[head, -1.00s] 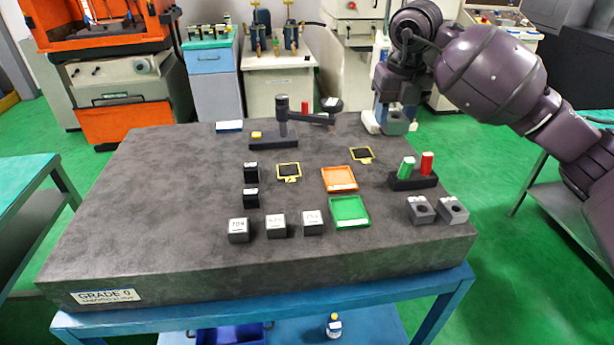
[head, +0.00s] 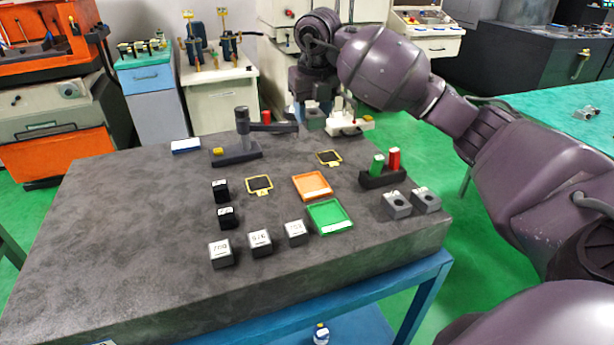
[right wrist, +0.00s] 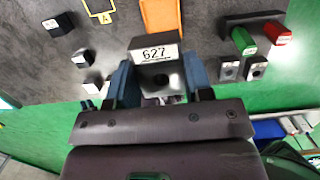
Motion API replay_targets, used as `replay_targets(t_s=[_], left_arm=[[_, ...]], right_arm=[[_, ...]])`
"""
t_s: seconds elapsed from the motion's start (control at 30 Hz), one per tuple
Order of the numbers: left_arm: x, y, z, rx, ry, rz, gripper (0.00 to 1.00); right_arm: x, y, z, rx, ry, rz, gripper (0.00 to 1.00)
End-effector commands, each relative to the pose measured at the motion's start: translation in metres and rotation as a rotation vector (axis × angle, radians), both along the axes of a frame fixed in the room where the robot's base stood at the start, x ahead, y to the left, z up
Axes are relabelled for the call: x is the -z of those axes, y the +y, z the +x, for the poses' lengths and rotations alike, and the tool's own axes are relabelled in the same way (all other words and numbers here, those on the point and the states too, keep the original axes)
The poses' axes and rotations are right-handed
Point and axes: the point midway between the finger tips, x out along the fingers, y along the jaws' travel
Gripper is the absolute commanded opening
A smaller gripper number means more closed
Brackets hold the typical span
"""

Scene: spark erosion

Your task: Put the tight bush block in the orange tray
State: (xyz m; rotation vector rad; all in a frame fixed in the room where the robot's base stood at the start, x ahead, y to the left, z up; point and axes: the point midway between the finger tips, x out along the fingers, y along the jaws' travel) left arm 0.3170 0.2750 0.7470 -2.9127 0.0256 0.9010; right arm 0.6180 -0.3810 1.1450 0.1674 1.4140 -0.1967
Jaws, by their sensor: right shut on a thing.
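My right gripper (head: 314,112) is at the back right of the dark stone table (head: 120,240). It is shut on a grey block with a round hole (head: 316,122). In the right wrist view the block (right wrist: 157,52) sits between the blue fingers and its label reads 627. The orange tray (head: 312,186) lies empty on the table, nearer the front than the held block. It shows partly in the right wrist view (right wrist: 160,15), beyond the block. Whether the block touches the table is unclear. My left gripper is out of view.
A green tray (head: 330,216) lies in front of the orange one. A rack with green and red cylinders (head: 382,178) and two grey holed blocks (head: 397,205) stand right. A dark stand with an arm (head: 240,155) is at the back left. A white device (head: 350,129) is beside the gripper.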

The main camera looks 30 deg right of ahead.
Motion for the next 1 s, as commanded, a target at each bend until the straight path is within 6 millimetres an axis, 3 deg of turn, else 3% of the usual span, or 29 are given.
replay_targets(t_s=[0.1,0.5,0.87,1.0], left_arm=[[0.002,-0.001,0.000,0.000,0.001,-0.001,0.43],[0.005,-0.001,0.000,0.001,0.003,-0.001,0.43],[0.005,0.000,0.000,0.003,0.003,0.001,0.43],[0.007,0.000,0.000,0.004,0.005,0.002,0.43]], right_arm=[[0.027,0.001,0.000,-0.001,0.002,0.002,0.00],[0.104,0.001,0.000,-0.001,-0.001,0.003,0.00],[0.128,0.001,0.001,0.000,-0.002,0.001,0.00],[0.146,0.001,0.000,-0.001,0.002,0.002,0.00]])
